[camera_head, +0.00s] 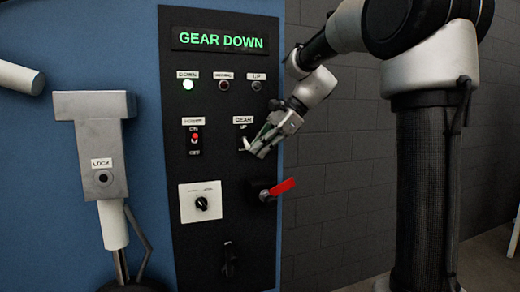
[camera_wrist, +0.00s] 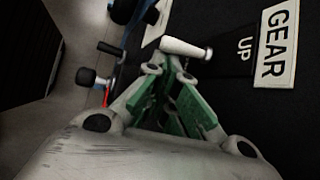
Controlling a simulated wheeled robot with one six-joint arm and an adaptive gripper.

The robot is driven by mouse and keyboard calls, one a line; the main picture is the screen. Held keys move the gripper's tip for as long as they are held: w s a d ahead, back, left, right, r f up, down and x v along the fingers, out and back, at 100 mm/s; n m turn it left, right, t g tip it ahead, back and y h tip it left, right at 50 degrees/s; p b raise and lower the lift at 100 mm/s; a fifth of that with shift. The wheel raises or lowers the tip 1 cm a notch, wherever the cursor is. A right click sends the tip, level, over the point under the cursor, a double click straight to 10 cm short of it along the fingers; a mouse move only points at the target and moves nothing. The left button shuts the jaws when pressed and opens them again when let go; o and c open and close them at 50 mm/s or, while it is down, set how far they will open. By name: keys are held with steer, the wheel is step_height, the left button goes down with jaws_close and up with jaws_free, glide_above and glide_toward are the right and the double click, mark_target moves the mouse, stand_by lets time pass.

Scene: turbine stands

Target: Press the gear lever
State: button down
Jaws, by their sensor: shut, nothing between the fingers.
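The gear lever (camera_wrist: 186,48) is a pale, rounded handle on the black panel, beside the UP marking and the GEAR label (camera_wrist: 275,43) in the wrist view. In the head view the lever (camera_head: 245,143) is small and partly hidden by my gripper, under its GEAR label (camera_head: 243,120). My gripper (camera_head: 258,151) is at the panel's right side, just right of the lever. In the wrist view my gripper (camera_wrist: 170,70) has its green-padded fingers together and empty, with the tips close to the lever. I cannot tell whether they touch it.
The black panel (camera_head: 210,105) has a lit GEAR DOWN display (camera_head: 221,40) and a green DOWN light (camera_head: 187,85). A red-handled switch (camera_head: 279,188) sticks out below my gripper. A rotary knob (camera_head: 201,203) and a power switch (camera_head: 194,140) are to the left.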

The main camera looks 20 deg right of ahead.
steer(key=shift+s+r+m+g, duration=0.1)
steer(key=shift+r+m+g, duration=0.2)
steer(key=shift+g, duration=0.4)
steer(key=shift+s+r+m+g, duration=0.3)
steer(key=shift+r+g, duration=0.25)
steer(key=shift+g, duration=0.25)
steer(key=shift+w+r, duration=0.1)
steer(key=shift+r, duration=0.4)
